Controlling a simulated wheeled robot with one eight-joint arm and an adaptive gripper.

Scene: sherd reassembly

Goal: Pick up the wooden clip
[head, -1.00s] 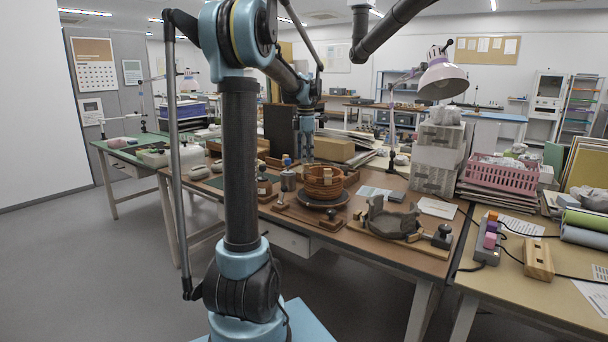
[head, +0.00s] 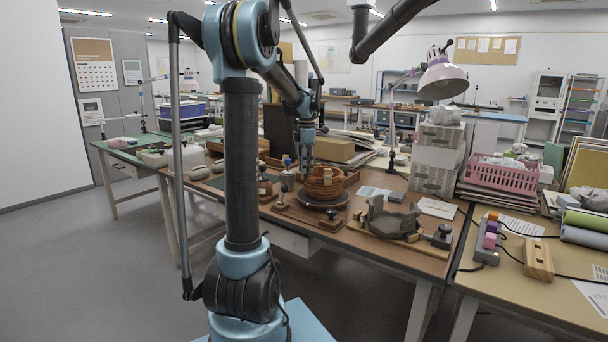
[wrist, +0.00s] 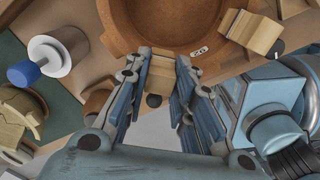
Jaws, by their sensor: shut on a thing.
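My gripper (wrist: 160,68) is shut on a wooden clip (wrist: 159,76), a light-brown block between its two fingers in the wrist view. In the head view my gripper (head: 307,166) is just behind and above the terracotta bowl (head: 324,184), and the held clip cannot be made out there. The bowl (wrist: 170,32) fills the top of the wrist view, with a small white label on its side. The held clip is close to the bowl's wall; I cannot tell if they touch. Another wooden clip (wrist: 255,33) sits at the bowl's rim on the right.
The bowl stands on a dark round turntable (head: 318,201). A grey sherd in a stand (head: 390,218) is to the right on the table.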

